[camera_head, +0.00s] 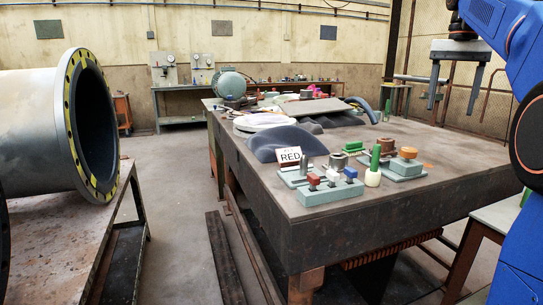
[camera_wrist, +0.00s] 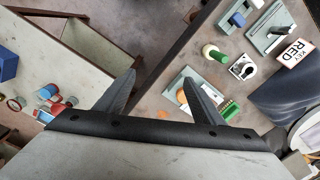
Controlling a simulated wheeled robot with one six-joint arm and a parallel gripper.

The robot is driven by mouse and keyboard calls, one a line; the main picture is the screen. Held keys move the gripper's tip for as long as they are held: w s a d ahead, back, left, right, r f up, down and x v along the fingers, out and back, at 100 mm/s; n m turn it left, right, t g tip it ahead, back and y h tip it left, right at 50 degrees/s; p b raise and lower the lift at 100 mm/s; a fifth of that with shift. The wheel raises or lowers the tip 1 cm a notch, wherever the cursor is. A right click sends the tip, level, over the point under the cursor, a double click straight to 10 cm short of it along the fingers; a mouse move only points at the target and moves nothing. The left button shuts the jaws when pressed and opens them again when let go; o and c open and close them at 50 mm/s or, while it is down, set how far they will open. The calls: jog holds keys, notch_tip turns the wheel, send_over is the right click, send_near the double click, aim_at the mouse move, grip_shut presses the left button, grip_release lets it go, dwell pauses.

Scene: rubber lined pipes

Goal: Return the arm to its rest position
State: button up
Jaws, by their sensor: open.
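My gripper (camera_head: 456,92) is at the upper right in the head view, with its two dark fingers apart and pointing down. It hangs in the air above the right side of the dark workbench (camera_head: 390,232) and touches nothing there. In the wrist view my gripper (camera_wrist: 155,92) shows its two fingers spread wide with nothing held between them. My blue arm fills the right edge of the head view.
On the bench stand a RED card (camera_head: 289,157), a grey block with coloured pegs (camera_head: 328,192), a green-handled tool (camera_head: 374,170) and a fixture with an orange knob (camera_head: 408,154). A large flanged pipe (camera_head: 40,125) lies at left.

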jog(key=s+a+f+n+t, duration=0.2)
jog(key=s+a+f+n, duration=0.2)
jog(key=s+a+f, duration=0.9)
jog(key=s+a+f+n+t, duration=0.1)
jog(key=s+a+f+n, duration=0.1)
jog(key=s+f, duration=0.6)
jog(key=s+a+f+n+t, duration=0.1)
jog(key=s+f, duration=0.7)
jog(key=f, duration=0.9)
jog(key=shift+a+f+n+t, duration=0.15)
jog(key=shift+a+n+t, duration=0.25)
jog(key=shift+n, duration=0.2)
